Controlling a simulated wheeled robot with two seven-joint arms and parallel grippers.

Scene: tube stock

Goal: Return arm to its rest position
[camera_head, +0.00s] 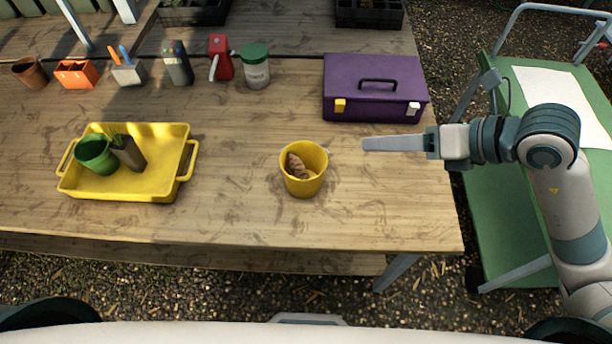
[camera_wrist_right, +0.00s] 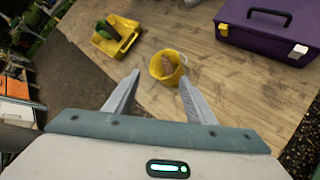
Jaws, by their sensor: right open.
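My right gripper (camera_head: 366,144) is open and empty above the right part of the table, to the right of a yellow pot. In the right wrist view its two fingers (camera_wrist_right: 157,88) stand apart with nothing between them. The yellow pot (camera_head: 304,185) stands upright on the table with a brown, ridged object (camera_head: 297,166) inside; the pot also shows beyond the fingertips in the right wrist view (camera_wrist_right: 167,79). The gripper does not touch it. My left gripper is not in view.
A yellow tray (camera_head: 128,193) holding a green pot (camera_head: 96,155) and a dark pot with a plant (camera_head: 129,153) is at left. A purple toolbox (camera_head: 374,87) stands behind the gripper. Several small items line the table's back. A green cart (camera_head: 518,230) stands at right.

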